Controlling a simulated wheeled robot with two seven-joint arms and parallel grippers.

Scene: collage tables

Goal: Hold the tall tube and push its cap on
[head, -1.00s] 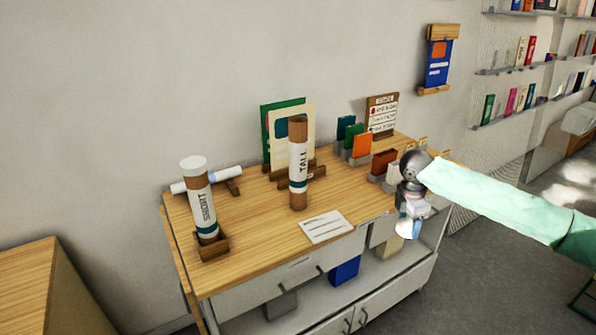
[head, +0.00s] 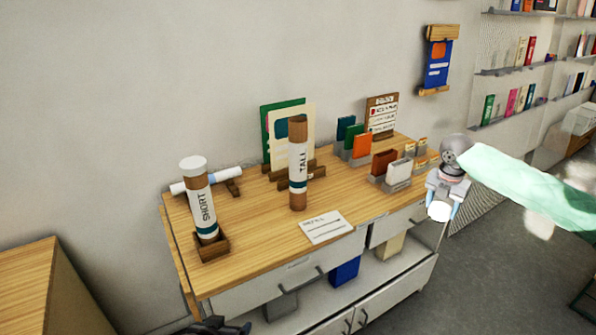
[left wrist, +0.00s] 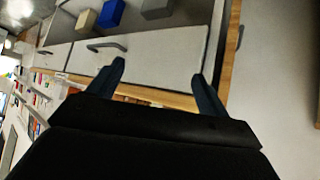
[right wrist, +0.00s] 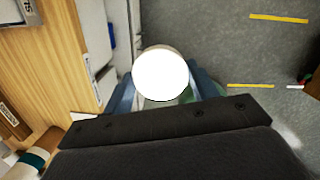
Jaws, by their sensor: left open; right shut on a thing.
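The tall tube (head: 298,165), brown with a white label reading TALL and a teal band, stands upright on the wooden table. Its brown top end has no cap on it. My right gripper (head: 441,203) is shut on a white round cap (head: 439,212), off the table's right end and apart from the tube. The cap fills the space between the fingers in the right wrist view (right wrist: 160,75). My left gripper (left wrist: 160,78) is open and empty, facing the cabinet's drawer fronts. In the head view only a dark part of it shows at the bottom edge.
The short tube (head: 202,210), with a white cap, stands in a wooden holder on the left. A rolled sheet (head: 225,175), upright boards (head: 290,135), card holders (head: 385,165) and a paper note (head: 324,227) share the table (head: 262,235). Its front middle is mostly clear.

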